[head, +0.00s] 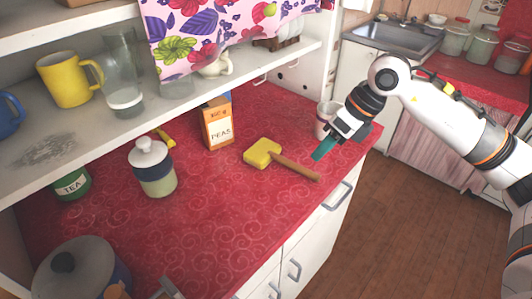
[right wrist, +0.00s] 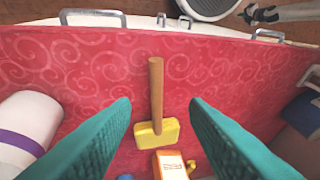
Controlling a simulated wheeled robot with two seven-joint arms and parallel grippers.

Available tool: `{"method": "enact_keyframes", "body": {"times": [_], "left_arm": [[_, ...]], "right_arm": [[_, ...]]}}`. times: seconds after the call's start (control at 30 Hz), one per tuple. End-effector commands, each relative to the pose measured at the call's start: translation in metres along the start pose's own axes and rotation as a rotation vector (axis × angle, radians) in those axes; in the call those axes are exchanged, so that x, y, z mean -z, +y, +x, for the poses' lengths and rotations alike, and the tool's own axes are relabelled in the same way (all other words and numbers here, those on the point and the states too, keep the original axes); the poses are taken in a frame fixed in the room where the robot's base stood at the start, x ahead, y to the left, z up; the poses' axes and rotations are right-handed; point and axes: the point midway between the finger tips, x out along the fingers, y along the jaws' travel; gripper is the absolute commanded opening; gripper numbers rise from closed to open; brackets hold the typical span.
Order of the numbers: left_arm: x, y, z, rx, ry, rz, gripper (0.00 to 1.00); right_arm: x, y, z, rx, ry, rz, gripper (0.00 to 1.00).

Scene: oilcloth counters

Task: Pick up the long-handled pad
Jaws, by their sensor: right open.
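The long-handled pad (head: 263,153) has a yellow head and a brown wooden handle. It lies on the red oilcloth counter (head: 225,215), with its handle pointing toward the front edge. My right gripper (head: 322,150) is above the counter near the handle's end, apart from it. In the right wrist view the pad (right wrist: 156,132) shows between the two teal fingers of my right gripper (right wrist: 160,125), which are spread with nothing between them. My left gripper is not in view.
An orange peas box (head: 217,125) stands behind the pad, and a lidded jar (head: 152,168) stands to its left. A white cup (head: 326,118) is close behind my right gripper. A shelf (head: 200,90) overhangs the back. The counter's front middle is clear.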

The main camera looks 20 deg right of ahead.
Motion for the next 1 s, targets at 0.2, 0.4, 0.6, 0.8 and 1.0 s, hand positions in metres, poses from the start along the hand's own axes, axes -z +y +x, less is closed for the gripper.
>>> {"method": "enact_keyframes", "body": {"times": [0.2,0.4,0.6,0.8,1.0], "left_arm": [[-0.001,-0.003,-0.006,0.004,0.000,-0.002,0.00],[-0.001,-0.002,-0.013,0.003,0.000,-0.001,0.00],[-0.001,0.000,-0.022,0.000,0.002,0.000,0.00],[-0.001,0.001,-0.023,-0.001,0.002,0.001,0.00],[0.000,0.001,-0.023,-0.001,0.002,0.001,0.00]], "right_arm": [[0.001,-0.001,0.029,0.003,0.000,-0.001,0.41],[0.002,0.001,0.044,0.005,0.000,-0.002,0.41],[0.003,0.005,0.075,0.006,-0.001,0.000,0.41],[0.003,0.005,0.085,0.004,0.003,-0.002,0.41],[0.003,0.005,0.085,0.003,0.003,-0.002,0.33]]}}
